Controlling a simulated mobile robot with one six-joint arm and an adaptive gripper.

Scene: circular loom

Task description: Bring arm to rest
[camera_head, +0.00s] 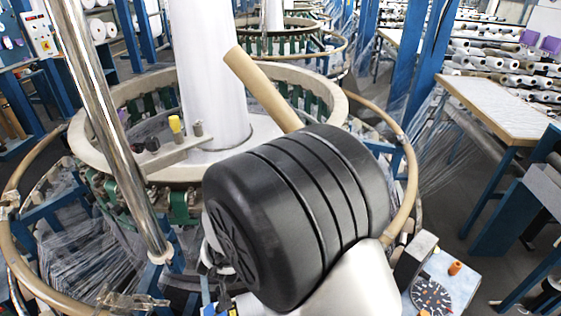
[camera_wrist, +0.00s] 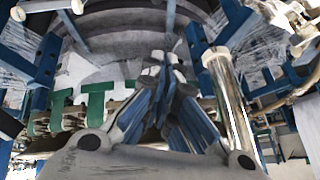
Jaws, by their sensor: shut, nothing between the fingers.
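My gripper (camera_wrist: 160,88) shows in the middle of the wrist view. Its blue-and-grey fingers come together at the tips, and I see nothing held between them. In the head view I cannot clearly make out the fingers; a large black ribbed body fills the foreground there and hides what is behind it. The circular loom (camera_head: 120,105) stands close in front, with a pale ring and a white central column (camera_head: 210,75). In the wrist view, green loom parts (camera_wrist: 95,98) show beyond the fingers, left of them. I cannot tell their distance from the fingertips.
A shiny upright post (camera_head: 105,130) stands at the left, and a metal post (camera_wrist: 228,100) shows right of the fingers. A tan tube (camera_head: 262,90) slants behind the black body. A table (camera_head: 490,98) and racks of rolls (camera_head: 500,60) stand at the right. Grey floor shows there.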

